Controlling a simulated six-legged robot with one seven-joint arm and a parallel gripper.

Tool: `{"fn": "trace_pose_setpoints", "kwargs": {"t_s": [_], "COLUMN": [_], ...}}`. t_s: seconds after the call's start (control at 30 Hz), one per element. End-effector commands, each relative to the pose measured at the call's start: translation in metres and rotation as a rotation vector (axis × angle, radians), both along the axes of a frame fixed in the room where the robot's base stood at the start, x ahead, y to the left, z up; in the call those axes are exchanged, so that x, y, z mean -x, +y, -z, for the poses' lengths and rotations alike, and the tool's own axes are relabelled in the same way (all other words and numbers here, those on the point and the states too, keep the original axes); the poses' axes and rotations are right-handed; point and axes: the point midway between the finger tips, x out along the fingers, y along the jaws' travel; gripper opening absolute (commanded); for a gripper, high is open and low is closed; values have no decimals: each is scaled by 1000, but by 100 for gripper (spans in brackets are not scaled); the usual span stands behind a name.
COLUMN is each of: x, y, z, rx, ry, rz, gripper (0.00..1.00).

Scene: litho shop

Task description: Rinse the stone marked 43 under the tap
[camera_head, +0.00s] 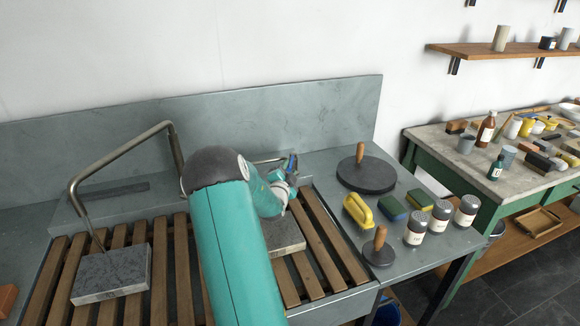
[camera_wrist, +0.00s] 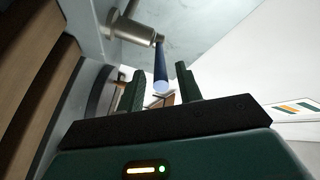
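Two grey stone blocks lie on the wooden slats in the head view: the left stone (camera_head: 112,272), fully in sight, and the right stone (camera_head: 284,236), partly behind my arm. I cannot read a 43 on either. A bent metal tube (camera_head: 122,150), which looks like the tap's spout, arches over the left side and comes down at the left stone's back edge. My gripper (camera_head: 292,172) is at the back, by the tap's blue lever (camera_wrist: 161,65). In the wrist view, my gripper's fingers (camera_wrist: 161,86) are apart, with the lever's end between them in the picture. Contact is unclear.
A grey backsplash (camera_head: 290,115) stands close behind my gripper. To the right are a round dark disc with a wooden knob (camera_head: 366,178), a yellow-handled brush (camera_head: 358,210), sponges (camera_head: 392,206) and shaker jars (camera_head: 440,216). A cluttered side table (camera_head: 430,140) stands further right.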

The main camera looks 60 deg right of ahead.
Motion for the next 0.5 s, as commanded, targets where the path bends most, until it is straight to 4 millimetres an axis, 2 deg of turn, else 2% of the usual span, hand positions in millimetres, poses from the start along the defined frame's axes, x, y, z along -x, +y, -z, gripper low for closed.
{"fn": "trace_pose_setpoints", "kwargs": {"t_s": [0.1,0.2,0.5], "x": [-5,-7,-9], "y": [-17,-26,-31], "z": [0,1,0], "rx": [1,0,-1], "ry": [0,0,0], "rz": [-2,-4,-3], "gripper": [35,35,35]}}
